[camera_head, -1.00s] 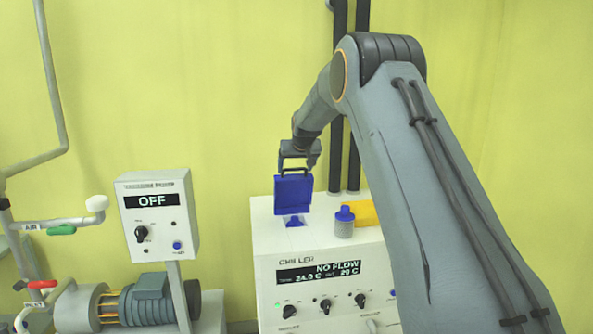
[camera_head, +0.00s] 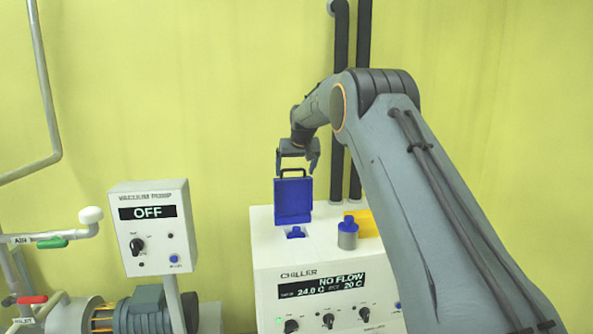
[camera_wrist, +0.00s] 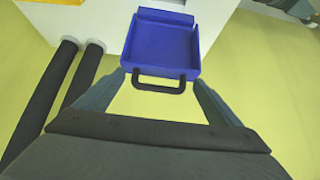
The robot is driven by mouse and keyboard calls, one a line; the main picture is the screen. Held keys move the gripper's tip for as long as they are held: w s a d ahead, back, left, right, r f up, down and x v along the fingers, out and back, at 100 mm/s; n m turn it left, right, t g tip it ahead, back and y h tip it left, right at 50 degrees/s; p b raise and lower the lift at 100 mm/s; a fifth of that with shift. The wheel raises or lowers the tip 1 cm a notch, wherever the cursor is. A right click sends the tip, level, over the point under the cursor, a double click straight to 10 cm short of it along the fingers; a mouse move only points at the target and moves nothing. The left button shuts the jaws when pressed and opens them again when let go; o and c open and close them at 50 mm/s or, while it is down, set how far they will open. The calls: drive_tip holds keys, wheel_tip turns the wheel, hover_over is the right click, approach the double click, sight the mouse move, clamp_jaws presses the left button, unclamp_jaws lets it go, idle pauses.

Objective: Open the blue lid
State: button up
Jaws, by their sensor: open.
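The blue lid (camera_head: 293,201) stands raised, nearly upright, on top of the white chiller (camera_head: 262,250). A dark handle (camera_head: 293,172) sits on its upper edge. Below the lid, a small blue part (camera_head: 295,232) lies on the chiller top. In the wrist view the lid (camera_wrist: 162,48) shows its hollow inner side, with the handle (camera_wrist: 158,86) toward me. My gripper (camera_head: 297,166) is open at the handle, and in the wrist view its fingers (camera_wrist: 158,84) lie on either side of the handle, apart from it.
A grey bottle with a blue cap (camera_head: 347,232) and a yellow object (camera_head: 366,223) stand on the chiller to the right of the lid. Black pipes (camera_head: 337,120) run up the wall behind. The vacuum pump box (camera_head: 152,226) is at left.

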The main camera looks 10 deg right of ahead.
drive_tip(key=b+v, duration=0.2)
drive_tip(key=v, duration=0.5)
drive_tip(key=shift+s+r+b, duration=0.3)
idle(0.3)
drive_tip(key=s+f+g, duration=0.2)
drive_tip(key=s+f, duration=0.6)
drive_tip(key=s, duration=0.9)
drive_tip(key=s+f+g, duration=0.2)
drive_tip(key=s+f, duration=0.7)
drive_tip(key=s, duration=0.8)
drive_tip(key=s+f+g, duration=0.2)
drive_tip(key=s+f, duration=0.6)
drive_tip(key=s, duration=1)
drive_tip(key=shift+f, duration=0.4)
